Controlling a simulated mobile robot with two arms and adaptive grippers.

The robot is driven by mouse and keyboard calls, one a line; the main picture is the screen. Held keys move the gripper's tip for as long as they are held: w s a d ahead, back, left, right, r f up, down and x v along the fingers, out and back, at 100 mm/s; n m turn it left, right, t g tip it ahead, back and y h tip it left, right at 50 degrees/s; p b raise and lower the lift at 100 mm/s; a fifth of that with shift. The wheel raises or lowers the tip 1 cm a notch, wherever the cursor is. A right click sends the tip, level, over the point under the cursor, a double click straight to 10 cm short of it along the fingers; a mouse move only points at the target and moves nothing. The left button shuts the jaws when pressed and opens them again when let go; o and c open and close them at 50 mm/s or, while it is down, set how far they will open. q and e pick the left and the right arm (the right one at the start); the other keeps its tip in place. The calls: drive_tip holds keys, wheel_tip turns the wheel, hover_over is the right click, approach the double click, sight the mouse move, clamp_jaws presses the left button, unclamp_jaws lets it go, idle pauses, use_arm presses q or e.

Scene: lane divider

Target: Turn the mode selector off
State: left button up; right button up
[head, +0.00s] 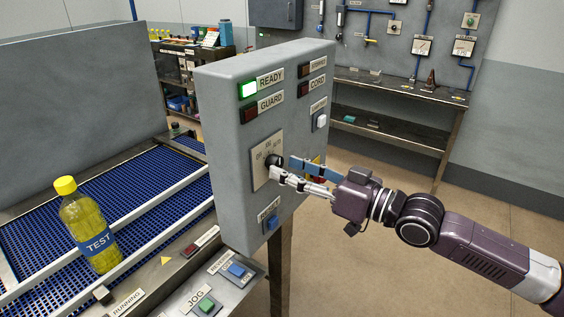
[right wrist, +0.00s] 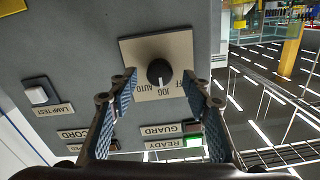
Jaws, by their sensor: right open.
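The mode selector is a black round knob (head: 273,161) on a beige plate (head: 262,174) on the side of a grey control box (head: 225,120). In the right wrist view the knob (right wrist: 159,71) has a white mark toward JOG, the middle of the labels OFF, JOG and AUTO. My right gripper (head: 284,168) reaches in from the right, open at the knob. In the right wrist view its fingertips (right wrist: 160,80) stand on either side of the knob with gaps showing. I cannot tell how deep the fingers reach around it. My left gripper is not in view.
A READY lamp (head: 248,89) is lit green; the GUARD lamp (head: 250,113) is dark. A white lamp-test button (head: 321,121) and a blue button (head: 272,222) share the knob's face. A yellow TEST bottle (head: 90,228) stands on the blue conveyor (head: 135,187) at left.

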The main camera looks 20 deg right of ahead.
drive_tip(key=shift+p+x, duration=0.35)
drive_tip(key=shift+x, duration=0.5)
drive_tip(key=shift+w+a, duration=0.25)
drive_tip(key=shift+w, duration=0.1)
drive_tip(key=shift+c, duration=0.3)
drive_tip(key=c, duration=1.1)
